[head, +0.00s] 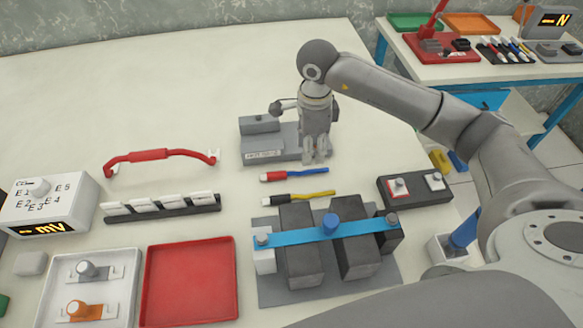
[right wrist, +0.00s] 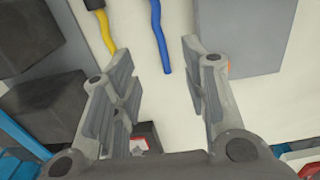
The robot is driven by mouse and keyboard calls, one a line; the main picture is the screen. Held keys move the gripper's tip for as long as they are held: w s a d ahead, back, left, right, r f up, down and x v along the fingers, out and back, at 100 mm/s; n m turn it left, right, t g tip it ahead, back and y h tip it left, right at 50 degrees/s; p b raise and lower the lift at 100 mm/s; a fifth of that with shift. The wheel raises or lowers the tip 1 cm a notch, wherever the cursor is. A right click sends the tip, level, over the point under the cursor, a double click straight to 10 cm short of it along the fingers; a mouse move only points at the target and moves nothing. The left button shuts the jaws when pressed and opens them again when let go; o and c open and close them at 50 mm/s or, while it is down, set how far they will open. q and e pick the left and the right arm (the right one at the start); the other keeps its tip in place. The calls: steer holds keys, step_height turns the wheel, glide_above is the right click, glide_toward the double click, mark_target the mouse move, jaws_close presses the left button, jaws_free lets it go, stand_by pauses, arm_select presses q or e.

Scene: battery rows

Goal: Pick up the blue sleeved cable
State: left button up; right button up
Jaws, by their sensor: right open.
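The blue sleeved cable (head: 312,171) lies on the white table with its blue length to the right and a red end at the left. In the right wrist view its blue part (right wrist: 159,38) runs down into the gap between the fingers, without clear contact. My right gripper (head: 316,156) is open and points down just above the cable's right part; its fingers (right wrist: 157,52) hold nothing. A similar yellow cable (head: 312,195) lies in front of the blue one. My left gripper is not in view.
A grey fixture (head: 262,156) stands just behind the cable. Dark blocks under a blue bar (head: 285,238) stand in front. A dark switch box (head: 415,190) is to the right.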

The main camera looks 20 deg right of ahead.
mark_target(310, 170)
step_height(310, 170, down, 2)
steer(key=shift+s+f, duration=0.1)
steer(key=shift+f, duration=0.35)
step_height(310, 170, down, 4)
steer(key=shift+d+f+p, duration=0.15)
steer(key=shift+p, duration=0.8)
steer(key=shift+f, duration=0.45)
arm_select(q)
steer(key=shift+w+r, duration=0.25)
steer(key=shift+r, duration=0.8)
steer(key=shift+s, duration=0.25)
arm_select(e)
jaws_close()
